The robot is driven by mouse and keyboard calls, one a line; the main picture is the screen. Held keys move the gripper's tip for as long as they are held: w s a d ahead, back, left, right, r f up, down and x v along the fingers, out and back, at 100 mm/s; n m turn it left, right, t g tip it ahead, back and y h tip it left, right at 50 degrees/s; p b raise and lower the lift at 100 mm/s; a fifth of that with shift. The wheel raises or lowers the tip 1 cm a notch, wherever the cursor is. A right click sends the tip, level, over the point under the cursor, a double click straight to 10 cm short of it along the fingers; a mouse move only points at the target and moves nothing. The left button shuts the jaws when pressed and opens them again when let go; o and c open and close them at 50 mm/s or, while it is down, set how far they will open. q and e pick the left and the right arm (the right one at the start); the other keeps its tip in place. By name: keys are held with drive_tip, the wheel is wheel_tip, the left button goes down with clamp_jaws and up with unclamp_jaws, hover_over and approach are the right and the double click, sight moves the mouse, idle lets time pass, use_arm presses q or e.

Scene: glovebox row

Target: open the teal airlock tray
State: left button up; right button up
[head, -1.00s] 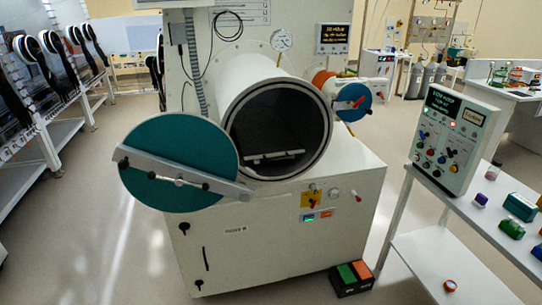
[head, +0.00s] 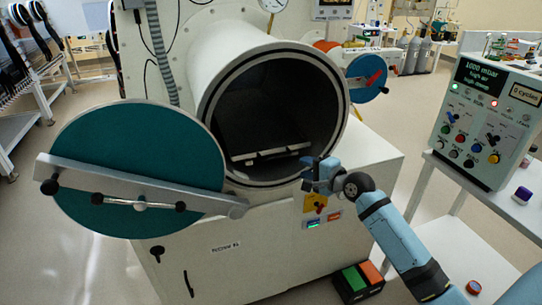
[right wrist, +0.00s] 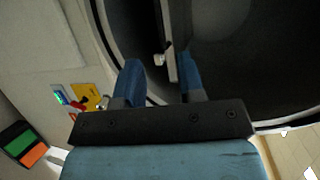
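The teal airlock is a white horizontal cylinder (head: 235,85) whose round teal door (head: 130,160) is swung open to the left. Inside the dark bore lies a flat dark tray (head: 262,122) with a pale handle bar (head: 270,153) along its front edge. My right gripper (head: 320,172) is at the lower right of the airlock mouth, right of the handle bar. In the right wrist view its two blue fingers (right wrist: 160,78) are apart. The tray's front edge (right wrist: 168,40) shows ahead, close to the right finger; I cannot tell whether they touch. My left gripper is not in view.
The airlock rim (head: 342,110) surrounds the opening close to my right gripper. A yellow switch panel (head: 314,203) is just below it. A control box (head: 487,120) stands on a white table at right. A green and orange pedal box (head: 357,281) sits on the floor.

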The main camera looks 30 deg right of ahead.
sight(278, 157)
drive_tip(key=x, duration=1.2)
drive_tip(key=shift+w+a+f, duration=0.15)
drive_tip(key=shift+w, duration=0.2)
drive_tip(key=shift+c, duration=0.3)
clamp_jaws()
